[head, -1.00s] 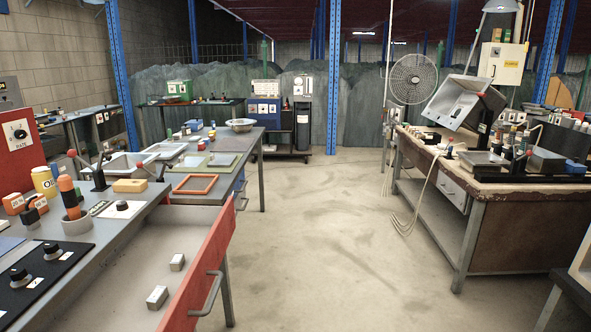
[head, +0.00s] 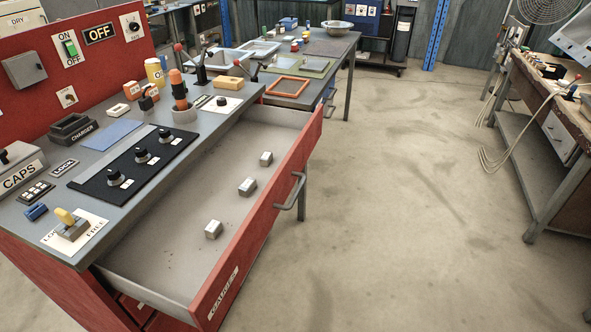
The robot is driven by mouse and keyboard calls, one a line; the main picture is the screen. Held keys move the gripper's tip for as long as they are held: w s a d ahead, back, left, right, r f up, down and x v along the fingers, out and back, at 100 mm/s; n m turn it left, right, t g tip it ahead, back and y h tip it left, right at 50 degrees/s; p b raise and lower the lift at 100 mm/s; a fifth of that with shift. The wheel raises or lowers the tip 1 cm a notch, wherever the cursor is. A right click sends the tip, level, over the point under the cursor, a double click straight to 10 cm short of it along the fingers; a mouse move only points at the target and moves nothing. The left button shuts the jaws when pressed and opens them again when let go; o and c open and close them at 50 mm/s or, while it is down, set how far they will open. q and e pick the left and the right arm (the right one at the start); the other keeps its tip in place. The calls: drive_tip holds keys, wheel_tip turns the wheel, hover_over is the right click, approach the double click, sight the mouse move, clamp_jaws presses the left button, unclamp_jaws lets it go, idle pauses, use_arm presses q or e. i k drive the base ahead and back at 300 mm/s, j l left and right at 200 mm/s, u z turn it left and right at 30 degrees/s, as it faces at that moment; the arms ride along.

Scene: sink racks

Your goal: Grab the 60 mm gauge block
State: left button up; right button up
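Three small pale metal blocks lie apart in the open red drawer: a far block (head: 266,158), a middle block (head: 247,187) and a near block (head: 213,229). They look like gauge blocks, but any size markings are too small to read, so I cannot tell which is 60 mm. The drawer (head: 165,275) has a grey inside, a red front with a metal handle (head: 292,191), and a label that seems to read GAUGES. Neither of my grippers is in view.
The bench beside the drawer carries a black knob panel (head: 135,160), a yellow-handled lever (head: 72,224), a charger (head: 73,128) and a pot with an orange-handled tool (head: 181,95). Open concrete floor (head: 400,200) lies right of the drawer. Another workbench (head: 555,140) stands at the far right.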

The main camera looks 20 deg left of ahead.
sight(249, 183)
drive_tip(key=u, duration=2.2)
drive_tip(key=i+l+z, duration=0.15)
drive_tip(key=z, duration=0.25)
drive_tip(key=i+l+z, duration=0.15)
drive_tip(key=z, duration=0.3)
drive_tip(key=i+z, duration=0.2)
drive_tip(key=z, duration=0.2)
